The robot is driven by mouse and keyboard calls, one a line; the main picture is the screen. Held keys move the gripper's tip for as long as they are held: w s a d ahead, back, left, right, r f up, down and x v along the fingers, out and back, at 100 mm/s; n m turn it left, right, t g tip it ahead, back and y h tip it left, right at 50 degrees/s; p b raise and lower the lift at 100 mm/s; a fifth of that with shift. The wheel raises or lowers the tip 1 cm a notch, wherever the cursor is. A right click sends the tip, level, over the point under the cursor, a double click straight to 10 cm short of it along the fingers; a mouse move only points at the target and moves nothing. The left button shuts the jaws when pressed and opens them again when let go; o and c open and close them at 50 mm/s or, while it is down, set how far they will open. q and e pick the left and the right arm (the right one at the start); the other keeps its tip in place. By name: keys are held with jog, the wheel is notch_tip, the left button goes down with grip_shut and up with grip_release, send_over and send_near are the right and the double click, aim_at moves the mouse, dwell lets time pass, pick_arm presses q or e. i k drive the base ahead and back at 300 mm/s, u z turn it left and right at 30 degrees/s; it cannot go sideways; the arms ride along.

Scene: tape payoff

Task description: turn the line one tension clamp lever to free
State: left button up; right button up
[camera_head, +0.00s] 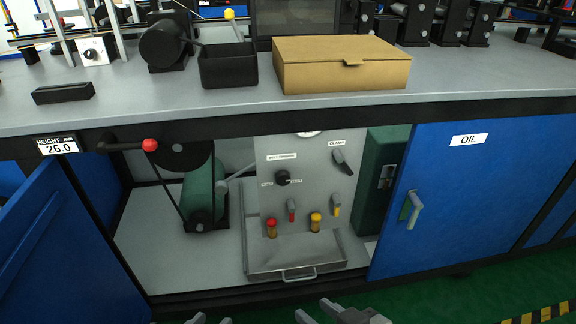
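A black lever (342,161) sits under a label reading CLAMP on the grey panel (318,180) inside the open cabinet below the bench. It slants down to the right; I cannot read its position marks. No line one label is readable. Another lever with a yellow knob (230,16) stands at the back of the bench, behind the black bin; its label is not visible. My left gripper (210,321) and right gripper (315,312) show at the bottom edge, mostly cut off. Their fingertips look apart and empty, away from both levers.
A cardboard box (342,68) and black bin (228,68) stand on the bench. A red-ended handle (149,145) juts from the bench front. The panel also carries a black knob (283,178) and small valves above a metal tray (296,262). Blue doors flank the opening.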

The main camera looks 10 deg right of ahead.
aim_at(338, 157)
jog(key=u, duration=0.8)
jog(key=k, duration=0.7)
jog(key=z, duration=0.75)
jog(key=i, duration=1)
jog(key=z, duration=0.05)
